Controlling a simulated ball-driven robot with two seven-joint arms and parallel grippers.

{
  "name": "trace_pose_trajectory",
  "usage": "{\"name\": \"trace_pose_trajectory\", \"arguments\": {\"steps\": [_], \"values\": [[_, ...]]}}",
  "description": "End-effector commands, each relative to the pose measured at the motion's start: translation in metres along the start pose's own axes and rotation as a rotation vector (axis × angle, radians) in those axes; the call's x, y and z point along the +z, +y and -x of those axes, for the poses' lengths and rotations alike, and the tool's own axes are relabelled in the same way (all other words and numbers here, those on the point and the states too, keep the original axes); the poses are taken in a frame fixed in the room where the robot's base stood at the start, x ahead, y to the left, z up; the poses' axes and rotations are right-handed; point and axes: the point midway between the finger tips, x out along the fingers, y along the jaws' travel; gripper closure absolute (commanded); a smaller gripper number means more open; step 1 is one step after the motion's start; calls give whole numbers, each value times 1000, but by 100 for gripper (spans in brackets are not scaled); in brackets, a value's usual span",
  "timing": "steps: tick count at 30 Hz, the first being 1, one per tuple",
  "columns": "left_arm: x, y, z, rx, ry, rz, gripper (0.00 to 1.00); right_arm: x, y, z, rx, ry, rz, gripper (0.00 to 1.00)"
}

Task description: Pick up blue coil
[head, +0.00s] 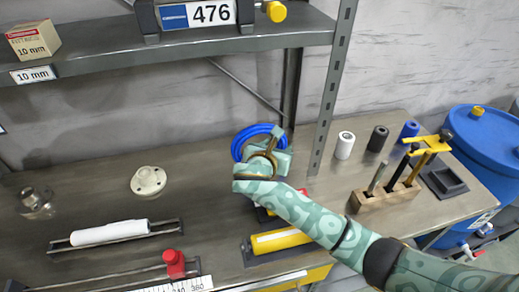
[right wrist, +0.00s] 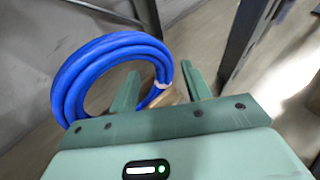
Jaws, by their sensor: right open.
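The blue coil (head: 243,141) lies on the workbench against the wall, left of the shelf post; part of it is hidden behind my right gripper in the head view. In the right wrist view the coil (right wrist: 108,68) is a bundle of blue loops with a pale tie on its right side. My right gripper (head: 276,140) is at the coil's right side. In the right wrist view its two fingers (right wrist: 165,88) are apart, with the coil's tied right edge seen near and between them. I cannot tell whether they touch it. My left gripper is not in view.
A shelf (head: 190,45) overhangs the bench, with an upright post (head: 330,100) just right of the coil. A white flange (head: 148,180) stands to the left. A yellow cylinder (head: 280,240) lies in front. Several rolls and a wooden tool block (head: 385,197) stand to the right.

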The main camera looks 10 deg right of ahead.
Motion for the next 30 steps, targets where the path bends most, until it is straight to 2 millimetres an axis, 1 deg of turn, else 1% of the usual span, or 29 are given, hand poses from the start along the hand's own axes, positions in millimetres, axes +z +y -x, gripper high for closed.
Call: {"name": "trace_pose_trajectory", "arguments": {"steps": [5, 9, 12, 15, 20, 21, 23, 24, 26, 27, 30], "values": [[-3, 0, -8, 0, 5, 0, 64, -2, -1, -16, -1, -1, 0, 51], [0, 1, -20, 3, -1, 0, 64, -4, -2, -41, -2, -1, 0, 51], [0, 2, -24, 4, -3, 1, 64, -3, -2, -53, -1, 0, 1, 51], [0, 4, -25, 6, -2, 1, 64, -2, -2, -58, 1, 0, 1, 51], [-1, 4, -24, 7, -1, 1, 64, -1, -1, -57, 2, 0, 0, 51], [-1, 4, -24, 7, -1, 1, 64, -1, -1, -57, 2, 0, 0, 54], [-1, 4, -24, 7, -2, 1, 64, -1, -1, -57, 2, 0, 0, 71], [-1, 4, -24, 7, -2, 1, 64, -1, -1, -57, 2, 0, 0, 82], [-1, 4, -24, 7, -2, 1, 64, -1, -1, -57, 2, 0, 0, 99], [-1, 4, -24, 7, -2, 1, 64, -1, -1, -57, 1, 0, 0, 100], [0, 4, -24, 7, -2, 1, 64, -1, -1, -57, 2, 0, -1, 100]]}}
